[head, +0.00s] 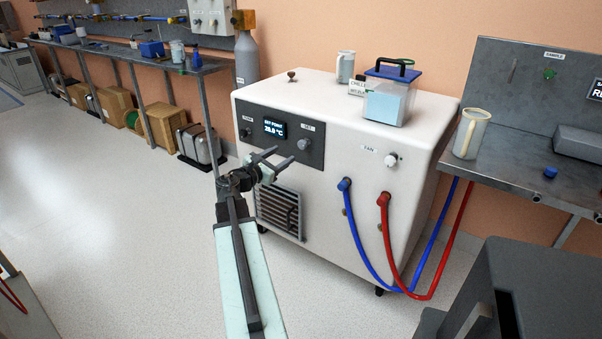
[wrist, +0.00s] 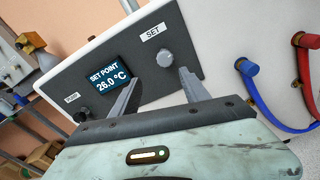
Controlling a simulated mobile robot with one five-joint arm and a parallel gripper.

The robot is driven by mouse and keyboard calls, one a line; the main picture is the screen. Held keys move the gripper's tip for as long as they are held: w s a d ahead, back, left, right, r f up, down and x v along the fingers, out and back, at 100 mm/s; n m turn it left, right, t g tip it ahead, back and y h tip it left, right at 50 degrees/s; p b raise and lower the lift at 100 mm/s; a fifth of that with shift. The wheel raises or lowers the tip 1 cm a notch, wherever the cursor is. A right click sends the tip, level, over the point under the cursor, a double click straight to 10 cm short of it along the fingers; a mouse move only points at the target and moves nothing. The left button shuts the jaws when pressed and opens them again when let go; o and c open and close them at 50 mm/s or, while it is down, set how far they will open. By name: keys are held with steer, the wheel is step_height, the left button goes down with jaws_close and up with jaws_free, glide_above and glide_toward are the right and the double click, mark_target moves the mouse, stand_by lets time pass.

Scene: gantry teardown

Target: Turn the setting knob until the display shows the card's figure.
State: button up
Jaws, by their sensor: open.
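The setting knob (head: 304,144) is a round grey knob under a SET label on the dark panel of a white cabinet. It also shows in the wrist view (wrist: 165,58). The display (head: 275,129) is to its left; in the wrist view (wrist: 108,77) it reads SET POINT 26.0 °C. A small white card (head: 357,87) stands on the cabinet top; it seems to begin with CHILL, and its figure is too small to read. My gripper (head: 283,157) is open and empty in front of the panel, below and left of the setting knob, apart from it.
Another knob (head: 246,133) is at the panel's left end. A FAN knob (head: 391,160) is to the right, above blue (head: 352,235) and red (head: 390,245) hoses. A blue-lidded container (head: 389,98) stands on the cabinet. The floor (head: 130,230) at left is clear.

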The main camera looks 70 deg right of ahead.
mark_target(301, 145)
steer(key=shift+n+h, duration=0.3)
steer(key=shift+n, duration=0.2)
steer(key=x, duration=0.4)
steer(key=s+x, duration=0.1)
steer(key=x, duration=0.4)
steer(key=shift+s+d+r, duration=0.1)
steer(key=shift+s+d, duration=0.05)
steer(key=shift+s, duration=0.15)
jaws_close()
